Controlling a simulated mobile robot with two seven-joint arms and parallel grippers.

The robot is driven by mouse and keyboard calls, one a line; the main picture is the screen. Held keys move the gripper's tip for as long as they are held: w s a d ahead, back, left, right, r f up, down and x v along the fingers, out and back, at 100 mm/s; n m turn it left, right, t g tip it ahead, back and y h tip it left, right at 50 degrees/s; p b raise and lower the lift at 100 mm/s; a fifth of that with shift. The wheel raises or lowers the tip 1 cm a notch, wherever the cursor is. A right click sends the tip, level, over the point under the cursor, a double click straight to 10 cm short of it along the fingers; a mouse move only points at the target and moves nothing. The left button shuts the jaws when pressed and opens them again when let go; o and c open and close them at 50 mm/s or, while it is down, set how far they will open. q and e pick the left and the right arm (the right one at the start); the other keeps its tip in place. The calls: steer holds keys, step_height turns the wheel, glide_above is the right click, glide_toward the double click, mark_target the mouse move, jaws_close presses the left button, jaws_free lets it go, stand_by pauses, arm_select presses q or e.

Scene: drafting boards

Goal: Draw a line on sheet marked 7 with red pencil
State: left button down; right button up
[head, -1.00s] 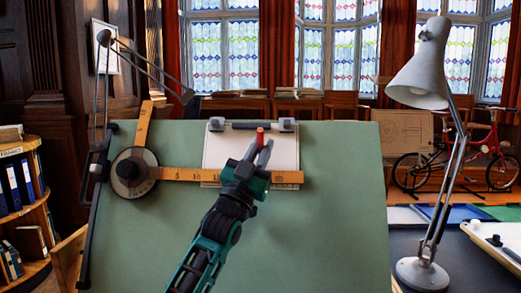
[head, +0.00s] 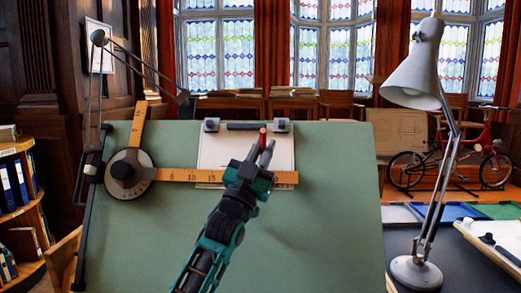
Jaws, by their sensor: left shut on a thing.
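A white sheet (head: 218,150) is clipped at its top edge to the green drafting board (head: 335,225). No number can be read on it from here. My left gripper (head: 264,147) is over the right part of the sheet, shut on the red pencil (head: 262,137). The pencil's red end shows between the fingertips; its tip is hidden, so I cannot tell whether it touches the paper. A wooden ruler (head: 190,175) of the drafting arm crosses the sheet's lower part, passing behind my gripper. My right gripper is not in view.
The round drafting head (head: 130,174) sits at the ruler's left end. A grey desk lamp (head: 418,80) stands on the dark table at the right. A white board (head: 492,243) lies at the far right. The board's right side is clear.

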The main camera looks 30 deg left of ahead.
arm_select(q)
steer(key=shift+w+d, duration=0.2)
steer(key=shift+d, duration=0.15)
stand_by(0.3)
steer(key=shift+w+d, duration=0.15)
steer(key=shift+d, duration=0.15)
steer(key=shift+f, duration=0.1)
steer(key=s+r+p, duration=0.1)
steer(key=s+d+p, duration=0.1)
steer(key=s+r+p, duration=0.1)
steer(key=s+p, duration=0.1)
steer(key=shift+d+r, duration=0.35)
steer(key=shift+d, duration=0.05)
stand_by(0.4)
